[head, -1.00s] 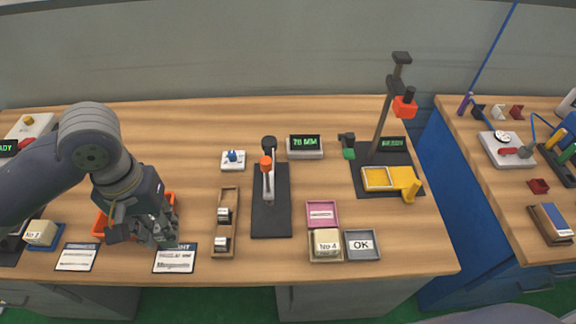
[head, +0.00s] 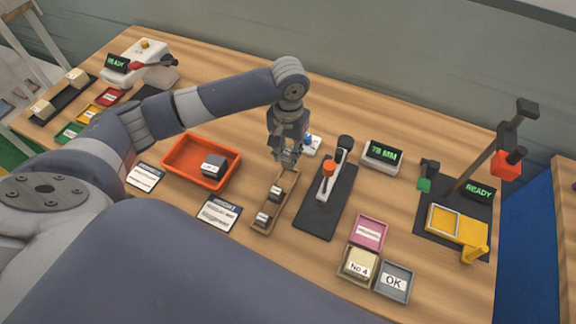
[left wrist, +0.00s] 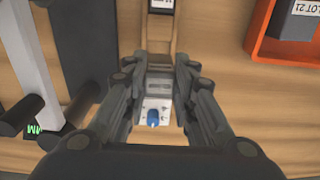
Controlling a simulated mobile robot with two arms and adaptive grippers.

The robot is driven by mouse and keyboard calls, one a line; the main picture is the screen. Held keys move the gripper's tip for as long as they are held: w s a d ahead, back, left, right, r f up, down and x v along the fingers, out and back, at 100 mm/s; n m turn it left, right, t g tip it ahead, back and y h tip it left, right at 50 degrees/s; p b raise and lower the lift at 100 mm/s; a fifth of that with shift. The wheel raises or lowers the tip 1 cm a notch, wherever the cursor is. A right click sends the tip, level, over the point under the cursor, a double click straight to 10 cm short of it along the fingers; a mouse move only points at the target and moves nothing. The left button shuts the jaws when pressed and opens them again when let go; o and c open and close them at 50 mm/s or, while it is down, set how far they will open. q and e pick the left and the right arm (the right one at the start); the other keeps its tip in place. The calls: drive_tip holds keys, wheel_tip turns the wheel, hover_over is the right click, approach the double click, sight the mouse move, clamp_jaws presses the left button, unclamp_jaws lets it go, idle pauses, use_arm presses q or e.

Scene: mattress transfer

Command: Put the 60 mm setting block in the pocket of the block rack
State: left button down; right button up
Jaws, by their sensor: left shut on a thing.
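The block rack (head: 259,229) is a narrow wooden tray in the middle of the table, with two labelled metal blocks standing in its nearer part. My left gripper (head: 286,160) is over the rack's far end, pointing down. In the left wrist view, my left gripper (left wrist: 159,88) is shut on a pale grey metal piece (left wrist: 158,84), which I take to be the 60 mm setting block; the fingers hide most of it. The rack (left wrist: 160,42) runs up from it. I cannot tell whether the block touches the pocket. My right gripper is not in view.
A switch plate with a blue knob (head: 309,143) lies just beyond the rack. A black lever fixture (head: 318,216) stands close on the right, by a 78 MM display (head: 382,155). An orange bin (head: 177,161) holding a grey block is on the left.

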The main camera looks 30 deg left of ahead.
use_arm(q)
wheel_tip(320, 180, down, 2)
drive_tip(key=shift+w, duration=0.1)
drive_tip(key=shift+f+p, duration=0.35)
drive_tip(key=shift+f, duration=1.65)
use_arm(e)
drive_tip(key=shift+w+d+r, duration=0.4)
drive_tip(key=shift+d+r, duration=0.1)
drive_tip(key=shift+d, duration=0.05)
use_arm(q)
drive_tip(key=c, duration=1.3)
unclamp_jaws()
drive_tip(key=shift+f, duration=0.15)
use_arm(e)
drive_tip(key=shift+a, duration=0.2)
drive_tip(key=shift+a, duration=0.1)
